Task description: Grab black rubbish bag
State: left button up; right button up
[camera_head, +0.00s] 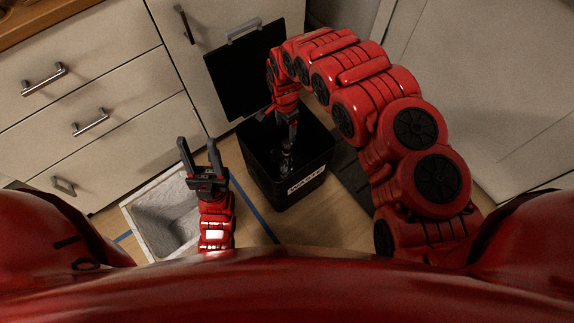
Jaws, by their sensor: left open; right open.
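A black waste bin (272,190) with a white label stands on the floor at the middle of the head view. Its inside is very dark. I cannot make out a black rubbish bag clearly; something dark with small highlights shows at the bin's bottom, below my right gripper. My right gripper (288,146) points down into the bin's opening, its arm arching in from the right. Its fingers are small and dark against the bin; it appears open, with nothing clearly between them. My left gripper (197,142) is open and empty, fingers pointing up the picture, left of the bin.
A pale, empty-looking open container (160,222) stands on the floor at the left, partly behind my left arm. White drawers (95,85) and a cabinet stand behind. A black panel (238,75) is behind the bin. A dark mat (352,182) lies right of the bin.

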notch_tip(320, 180, down, 10)
jog(key=b, duration=0.2)
jog(key=shift+r+b, duration=0.1)
jog(key=shift+b, duration=0.25)
jog(key=shift+w+d+f+b, duration=0.15)
jog(key=shift+f+b, duration=0.7)
jog(key=shift+f, duration=0.5)
jog(key=shift+w+a+f+b, duration=0.15)
jog(key=shift+f+b, duration=0.65)
jog(key=shift+f, duration=0.55)
jog(key=shift+d, duration=0.15)
jog(key=shift+r, duration=0.1)
grip_shut()
